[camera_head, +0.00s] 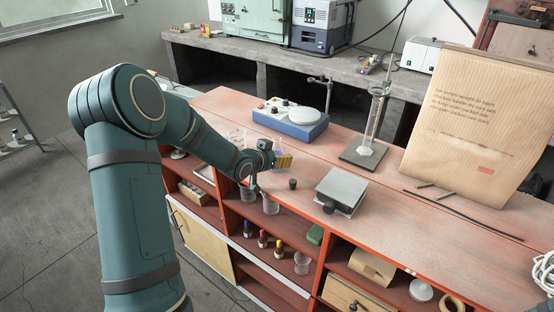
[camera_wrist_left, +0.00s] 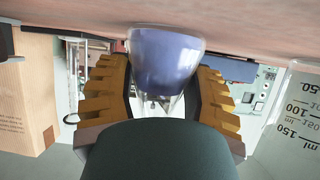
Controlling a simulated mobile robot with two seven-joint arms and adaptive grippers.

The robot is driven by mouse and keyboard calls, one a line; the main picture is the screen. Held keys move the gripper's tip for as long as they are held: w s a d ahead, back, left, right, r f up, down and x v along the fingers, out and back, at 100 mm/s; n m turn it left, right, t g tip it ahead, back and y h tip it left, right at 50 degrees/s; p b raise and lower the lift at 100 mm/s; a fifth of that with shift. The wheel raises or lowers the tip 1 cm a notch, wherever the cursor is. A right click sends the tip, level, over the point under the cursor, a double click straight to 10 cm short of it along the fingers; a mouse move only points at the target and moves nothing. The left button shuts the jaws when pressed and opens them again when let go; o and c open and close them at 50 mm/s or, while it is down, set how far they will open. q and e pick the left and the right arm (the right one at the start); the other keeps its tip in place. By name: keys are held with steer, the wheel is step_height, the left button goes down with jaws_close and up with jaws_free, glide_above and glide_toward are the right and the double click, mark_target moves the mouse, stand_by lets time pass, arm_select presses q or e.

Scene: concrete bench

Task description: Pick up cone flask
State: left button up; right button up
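The cone flask (camera_wrist_left: 165,62) holds blue-violet liquid and stands upside down in the left wrist view, as the whole scene there does. It lies between the two yellow ribbed fingers of my left gripper (camera_wrist_left: 163,85). The fingers are spread, with gaps beside the flask's narrowing part; a firm grip does not show. In the head view my left gripper (camera_head: 284,161) is low over the bench top, near its front edge. A pale blue part of the flask (camera_head: 277,147) shows just behind it. My right gripper is not in view.
Clear beakers (camera_head: 270,205) stand near the left gripper; a graduated beaker (camera_wrist_left: 288,130) shows close in the wrist view. A blue stirrer (camera_head: 290,121), a grey balance-like device (camera_head: 342,188), a retort stand (camera_head: 358,156) and a cardboard panel (camera_head: 470,120) stand on the bench (camera_head: 410,225).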

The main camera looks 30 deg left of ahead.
arm_select(q)
steer(key=c, duration=0.4)
steer(key=shift+c, duration=0.2)
